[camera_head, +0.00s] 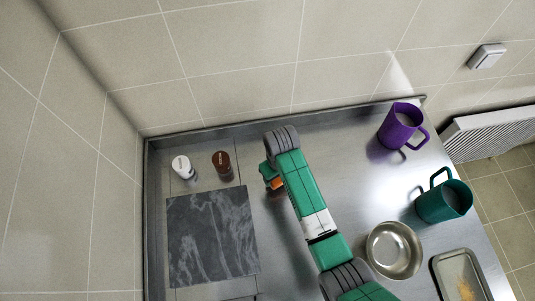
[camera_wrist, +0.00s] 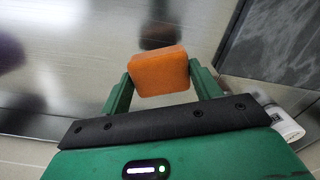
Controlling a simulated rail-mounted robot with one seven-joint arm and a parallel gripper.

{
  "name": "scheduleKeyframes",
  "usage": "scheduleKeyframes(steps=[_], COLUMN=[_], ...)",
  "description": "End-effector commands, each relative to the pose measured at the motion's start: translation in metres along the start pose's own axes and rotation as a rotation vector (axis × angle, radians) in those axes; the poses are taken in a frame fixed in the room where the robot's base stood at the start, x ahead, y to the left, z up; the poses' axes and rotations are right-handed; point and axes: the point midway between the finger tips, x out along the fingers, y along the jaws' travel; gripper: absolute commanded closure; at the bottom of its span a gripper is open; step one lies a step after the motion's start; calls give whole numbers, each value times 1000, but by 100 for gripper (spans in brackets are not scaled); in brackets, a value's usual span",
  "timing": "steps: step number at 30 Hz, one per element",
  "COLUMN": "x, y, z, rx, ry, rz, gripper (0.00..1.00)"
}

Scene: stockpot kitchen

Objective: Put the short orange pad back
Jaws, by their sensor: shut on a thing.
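The short orange pad (camera_wrist: 160,71) is a small block with rounded corners, held between the two green fingers of my gripper (camera_wrist: 158,84) in the wrist view. Bare metal counter shows around it in that view. In the head view, only a bit of the orange pad (camera_head: 276,183) shows beside my green arm, at the gripper (camera_head: 271,176). The arm hides most of the gripper there. How high the pad is above the counter I cannot tell.
A dark marbled slab (camera_head: 212,236) lies left of my gripper, with white (camera_head: 182,167) and brown (camera_head: 222,163) shakers behind it. At right are a purple pitcher (camera_head: 400,126), a teal pitcher (camera_head: 443,202), a metal bowl (camera_head: 394,250) and a tray (camera_head: 438,262). The back-middle counter is clear.

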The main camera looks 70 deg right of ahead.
Motion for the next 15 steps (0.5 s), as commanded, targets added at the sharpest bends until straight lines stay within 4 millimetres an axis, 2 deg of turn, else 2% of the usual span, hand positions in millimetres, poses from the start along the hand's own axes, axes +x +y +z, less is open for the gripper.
scheduleKeyframes(steps=[1,3,6,9,15], x=[2,4,7,8,9], y=[6,10,16,18,21], z=[-17,-37,-59,-72,-80], rx=[-1,0,1,-1,0], ry=[0,0,-1,-1,-1], rz=[3,3,2,2,1], gripper=[58,58,58,58,58])
